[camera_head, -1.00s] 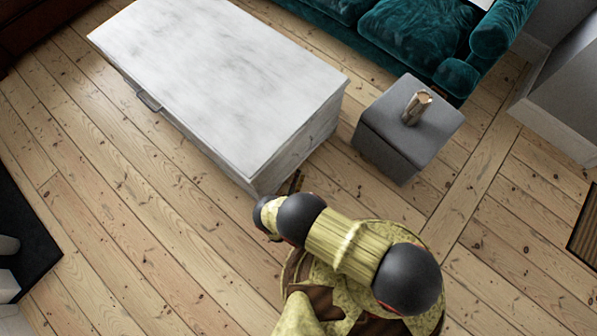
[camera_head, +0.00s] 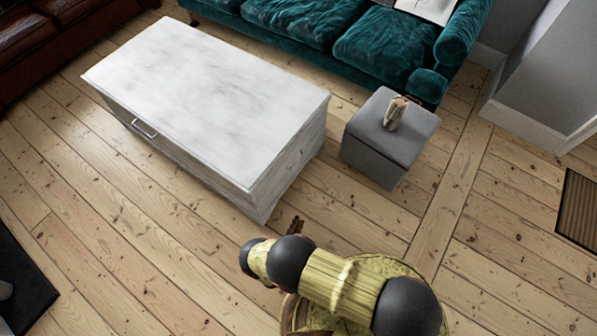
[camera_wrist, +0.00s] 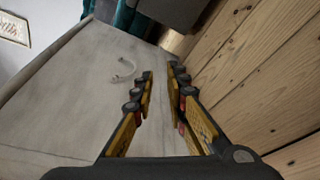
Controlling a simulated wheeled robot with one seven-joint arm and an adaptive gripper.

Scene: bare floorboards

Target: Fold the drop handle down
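The drop handle (camera_head: 145,129) is a small pale loop on the long front face of the white chest (camera_head: 215,95), toward its left end. My gripper (camera_head: 292,225) is near the chest's closest corner, well away from the handle. In the wrist view my gripper (camera_wrist: 160,85) is open, with an empty gap between its fingers.
A grey stool (camera_head: 390,140) with a small wooden object (camera_head: 396,113) stands right of the chest. A teal sofa (camera_head: 300,18) is behind, and a brown leather sofa (camera_head: 45,45) is at upper left. The floorboards (camera_head: 120,220) before the chest are clear.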

